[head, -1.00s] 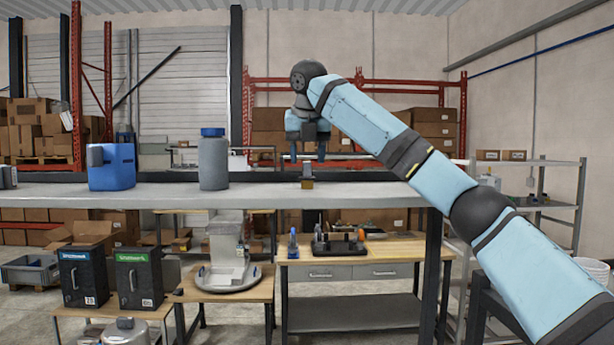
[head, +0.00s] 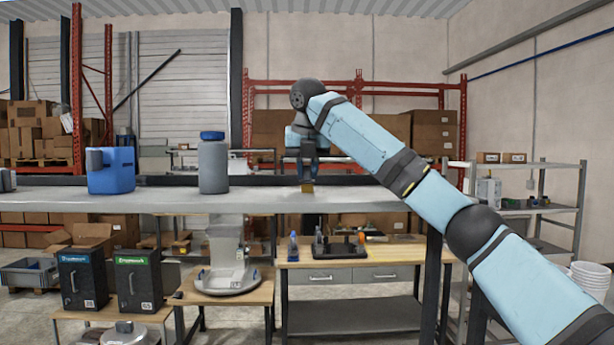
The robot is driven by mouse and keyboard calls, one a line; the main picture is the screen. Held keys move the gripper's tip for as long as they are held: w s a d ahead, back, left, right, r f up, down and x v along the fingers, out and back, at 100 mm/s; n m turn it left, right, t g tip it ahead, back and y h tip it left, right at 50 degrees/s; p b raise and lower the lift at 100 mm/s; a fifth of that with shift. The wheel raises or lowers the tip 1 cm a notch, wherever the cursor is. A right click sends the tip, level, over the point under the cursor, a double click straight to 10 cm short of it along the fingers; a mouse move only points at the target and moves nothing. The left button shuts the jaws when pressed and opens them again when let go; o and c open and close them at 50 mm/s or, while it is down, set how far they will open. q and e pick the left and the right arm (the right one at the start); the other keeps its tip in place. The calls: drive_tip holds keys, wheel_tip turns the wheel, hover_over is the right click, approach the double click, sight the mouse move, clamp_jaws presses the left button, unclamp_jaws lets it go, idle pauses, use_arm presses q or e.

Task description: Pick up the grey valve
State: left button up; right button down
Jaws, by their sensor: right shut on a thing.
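My right gripper (head: 307,177) points down from above and is shut on the valve. I cannot tell whether the valve still touches the shelf. My left gripper is not in view.
A grey bottle with a blue cap (head: 213,165) and a blue canister (head: 111,171) stand left on the shelf. Below are a workbench (head: 360,252), a scale (head: 228,282) and two black boxes (head: 82,282) (head: 138,284). The shelf between bottle and valve is clear.

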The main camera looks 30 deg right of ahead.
sight(307, 166)
wheel_tip(307, 166, up, 19)
drive_tip(key=shift+r, duration=0.2)
